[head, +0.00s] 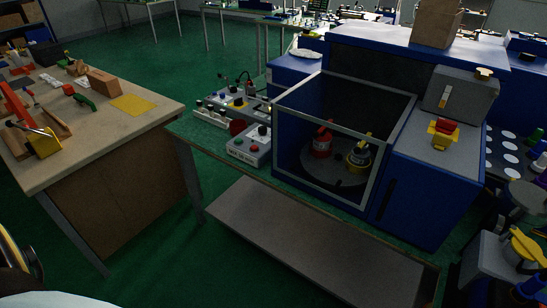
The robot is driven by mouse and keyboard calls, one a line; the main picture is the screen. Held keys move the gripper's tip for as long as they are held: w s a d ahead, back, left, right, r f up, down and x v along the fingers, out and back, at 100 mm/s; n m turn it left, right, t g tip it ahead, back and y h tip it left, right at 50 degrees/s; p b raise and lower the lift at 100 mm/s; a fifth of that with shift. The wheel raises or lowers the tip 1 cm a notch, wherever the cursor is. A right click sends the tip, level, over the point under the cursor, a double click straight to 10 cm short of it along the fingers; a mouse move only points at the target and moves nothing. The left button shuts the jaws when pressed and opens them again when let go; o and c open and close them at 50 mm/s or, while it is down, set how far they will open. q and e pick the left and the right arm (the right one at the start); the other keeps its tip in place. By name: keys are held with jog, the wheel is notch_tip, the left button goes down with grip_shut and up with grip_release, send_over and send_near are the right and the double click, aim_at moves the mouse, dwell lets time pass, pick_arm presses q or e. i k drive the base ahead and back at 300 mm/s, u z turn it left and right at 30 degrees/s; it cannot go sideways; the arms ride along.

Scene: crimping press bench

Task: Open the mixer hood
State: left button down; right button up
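The mixer (425,195) is a blue machine on the green-topped bench right of centre. Its hood (369,204) is a grey-framed box with see-through panels. It appears closed over a round plate (325,172). Inside, a red container (322,144) and a dark container with a yellow band (358,157) stand on the plate. A grey control box with buttons (249,146) sits left of the hood. Neither of my grippers shows in the head view.
A grey unit with a red and yellow knob (444,130) is on the machine's right side. A wooden workbench (145,90) with tools stands at the left. Containers with yellow and blue parts (525,246) crowd the lower right. Green floor lies between the benches.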

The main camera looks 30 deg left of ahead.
aim_at(382, 145)
jog(key=u, duration=0.55)
jog(key=k, duration=1.15)
jog(key=u, duration=1.15)
jog(key=i, duration=1.65)
jog(key=z, duration=0.8)
